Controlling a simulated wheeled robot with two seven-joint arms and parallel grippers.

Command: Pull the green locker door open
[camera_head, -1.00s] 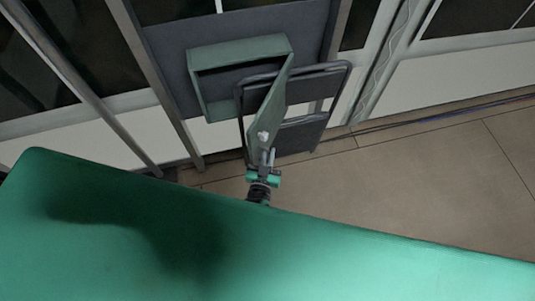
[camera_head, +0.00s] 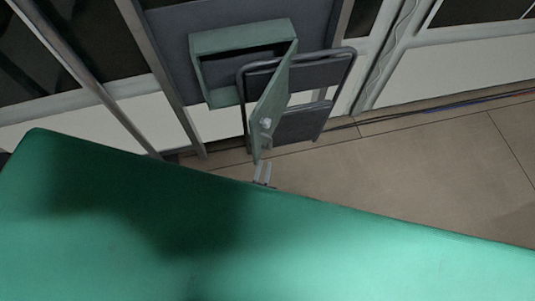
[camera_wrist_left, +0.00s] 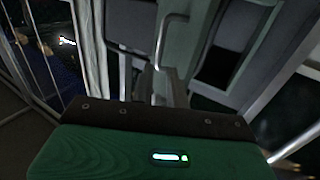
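The green locker (camera_head: 222,40) is a box fixed to a dark grey panel in the head view. Its door (camera_head: 273,97) stands swung out from the right side, and the dark inside shows. In the left wrist view the fingers (camera_wrist_left: 163,85) point ahead, and the locker's dark opening (camera_wrist_left: 222,55) is at right. My right gripper is out of view.
A dark folding chair (camera_head: 318,103) leans behind the door, close to it. Metal posts (camera_head: 165,75) stand left of the locker. Tiled floor (camera_head: 440,150) at right is clear, with cables along the wall. My green body fills the foreground.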

